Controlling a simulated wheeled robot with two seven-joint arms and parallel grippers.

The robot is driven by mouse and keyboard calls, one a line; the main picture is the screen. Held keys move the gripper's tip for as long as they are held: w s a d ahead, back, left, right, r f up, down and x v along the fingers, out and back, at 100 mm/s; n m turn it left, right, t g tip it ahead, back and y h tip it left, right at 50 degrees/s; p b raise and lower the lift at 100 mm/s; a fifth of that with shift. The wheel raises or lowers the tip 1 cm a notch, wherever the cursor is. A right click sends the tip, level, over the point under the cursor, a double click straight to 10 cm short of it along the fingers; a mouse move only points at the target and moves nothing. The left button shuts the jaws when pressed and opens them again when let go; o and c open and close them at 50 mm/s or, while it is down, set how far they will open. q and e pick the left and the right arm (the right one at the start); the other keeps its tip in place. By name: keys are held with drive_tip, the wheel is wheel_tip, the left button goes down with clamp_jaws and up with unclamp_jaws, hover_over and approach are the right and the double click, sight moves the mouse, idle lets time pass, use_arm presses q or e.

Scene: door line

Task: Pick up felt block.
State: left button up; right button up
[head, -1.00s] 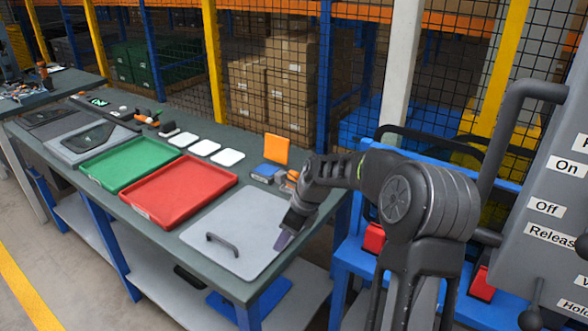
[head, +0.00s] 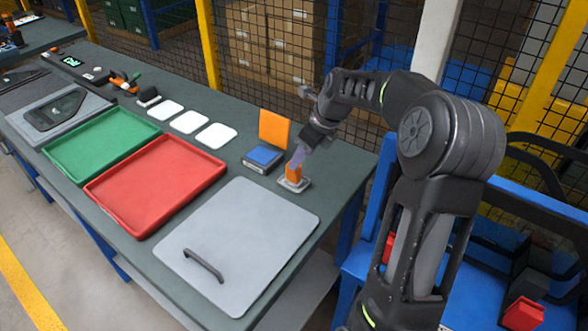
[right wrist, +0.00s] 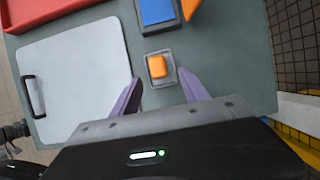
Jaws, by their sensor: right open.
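A small orange block (head: 293,173), which looks like the felt block, sits in a shallow grey dish (head: 304,185) near the table's right end. In the right wrist view the orange block (right wrist: 157,67) lies ahead of and between the fingers, inside the grey dish's rim (right wrist: 172,79). My right gripper (head: 298,157) is open and empty, pointing down just above the block. Its purple fingers (right wrist: 161,82) are spread wider than the block. I cannot tell the exact height gap.
A blue pad (head: 264,155) with an upright orange panel (head: 275,128) stands close behind the dish. A grey board with a handle (head: 240,240), a red tray (head: 158,180) and a green tray (head: 100,142) lie to the left. White squares (head: 216,136) lie behind the trays.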

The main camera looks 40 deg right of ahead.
sight(294, 173)
drive_tip(key=shift+x, duration=1.35)
drive_tip(key=shift+p+x, duration=0.85)
drive_tip(key=shift+x, duration=1.8)
drive_tip(key=shift+a, duration=0.1)
drive_tip(key=shift+c, duration=0.2)
clamp_jaws()
